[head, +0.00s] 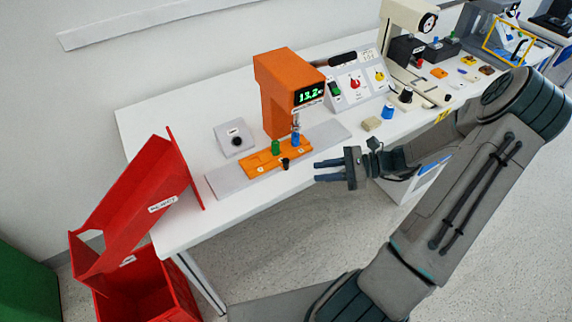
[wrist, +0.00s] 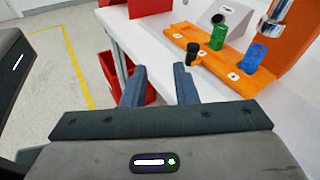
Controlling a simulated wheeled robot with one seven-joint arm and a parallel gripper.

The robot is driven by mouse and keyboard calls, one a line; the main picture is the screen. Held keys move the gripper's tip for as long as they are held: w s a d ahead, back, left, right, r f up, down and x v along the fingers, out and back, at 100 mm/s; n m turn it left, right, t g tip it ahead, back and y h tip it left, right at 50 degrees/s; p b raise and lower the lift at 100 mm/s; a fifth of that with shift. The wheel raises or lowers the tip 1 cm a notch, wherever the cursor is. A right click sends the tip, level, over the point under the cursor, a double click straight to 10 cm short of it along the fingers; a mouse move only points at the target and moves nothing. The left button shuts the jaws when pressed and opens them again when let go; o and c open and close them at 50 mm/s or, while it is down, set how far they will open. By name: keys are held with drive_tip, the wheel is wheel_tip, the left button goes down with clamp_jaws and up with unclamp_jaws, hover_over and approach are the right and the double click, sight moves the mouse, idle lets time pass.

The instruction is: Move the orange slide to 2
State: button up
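The orange slide (head: 263,160) lies on a light grey rail at the foot of an orange press on the white table. It carries a green cylinder (head: 276,147) and a blue cylinder (head: 295,139), the blue one under the press tip. A black knob (head: 285,163) stands at the slide's front edge. In the wrist view the slide (wrist: 219,66), green cylinder (wrist: 219,37), blue cylinder (wrist: 254,58) and black knob (wrist: 193,53) are at upper right. My gripper (head: 318,171) is open and empty, right of and apart from the knob; its fingers (wrist: 159,78) show spread.
The orange press (head: 274,85) with a "13.2" display stands behind the slide. A grey button box (head: 235,138) is at its left. A red chute (head: 140,205) and red bin (head: 150,290) are at the left table end. A control panel (head: 355,88) and small blocks stand to the right.

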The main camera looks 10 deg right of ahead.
sight(286, 160)
drive_tip(key=w+d+f+m+t+y, duration=0.1)
drive_tip(key=w+d+f+m+t, duration=0.1)
drive_tip(key=d+m+t, duration=0.2)
drive_tip(key=x, duration=1.4)
drive_tip(key=shift+s+a+r+p, duration=0.1)
drive_tip(key=shift+s+p, duration=0.1)
drive_tip(key=shift+p, duration=0.2)
